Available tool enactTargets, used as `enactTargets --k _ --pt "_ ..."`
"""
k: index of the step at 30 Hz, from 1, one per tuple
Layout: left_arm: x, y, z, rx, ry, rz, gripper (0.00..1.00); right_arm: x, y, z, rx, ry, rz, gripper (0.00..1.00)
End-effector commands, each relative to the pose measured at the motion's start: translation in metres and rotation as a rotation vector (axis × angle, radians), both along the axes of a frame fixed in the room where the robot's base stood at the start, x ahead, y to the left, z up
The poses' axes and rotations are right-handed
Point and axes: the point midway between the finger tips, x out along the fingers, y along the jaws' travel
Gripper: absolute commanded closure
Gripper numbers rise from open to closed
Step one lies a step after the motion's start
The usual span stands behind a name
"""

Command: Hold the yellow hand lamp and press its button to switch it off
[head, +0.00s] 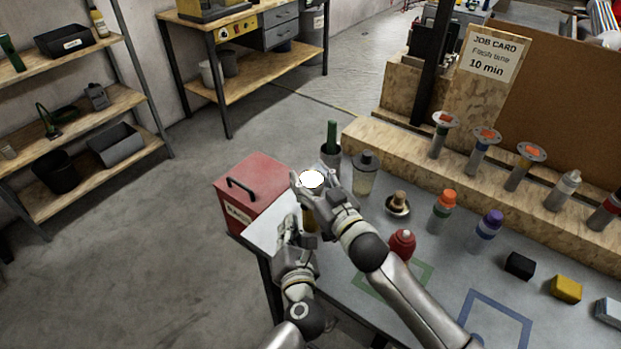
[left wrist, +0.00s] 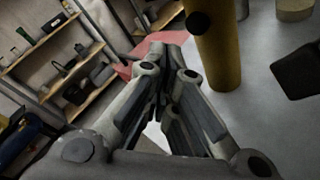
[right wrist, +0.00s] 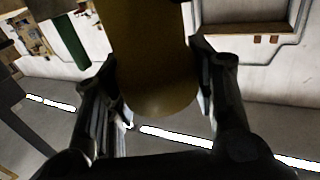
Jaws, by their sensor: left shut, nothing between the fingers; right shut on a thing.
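The yellow hand lamp (head: 311,222) is upright above the near left part of the bench, its round top (head: 312,179) glowing white in the head view. My right gripper (head: 318,192) is shut on the lamp. In the right wrist view the yellow lamp body (right wrist: 155,50) fills the space between the fingers. My left gripper (head: 293,224) is shut and empty, just left of the lamp. In the left wrist view its closed fingertips (left wrist: 164,55) are beside the yellow body (left wrist: 222,62), apart from the dark round button (left wrist: 198,24) on its side.
A red box (head: 262,178) with a handle stands behind my left gripper at the bench's left end. The bench's left edge is close.

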Motion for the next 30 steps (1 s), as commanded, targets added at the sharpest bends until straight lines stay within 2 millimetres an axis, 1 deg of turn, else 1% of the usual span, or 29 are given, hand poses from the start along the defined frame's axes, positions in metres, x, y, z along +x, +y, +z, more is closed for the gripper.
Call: enactTargets --k 3,9,30 --pt "0.01 -0.006 0.0 -0.001 0.0 0.002 1.0 0.0 0.0 -0.001 0.0 0.001 0.0 0.77" --pt "0.017 -0.011 0.0 0.0 0.0 0.0 1.0 0.0 0.0 -0.001 0.0 0.001 -0.001 0.77" --pt "0.017 -0.011 0.0 0.0 0.0 0.0 1.0 0.0 0.0 -0.001 0.0 0.001 -0.001 0.77"
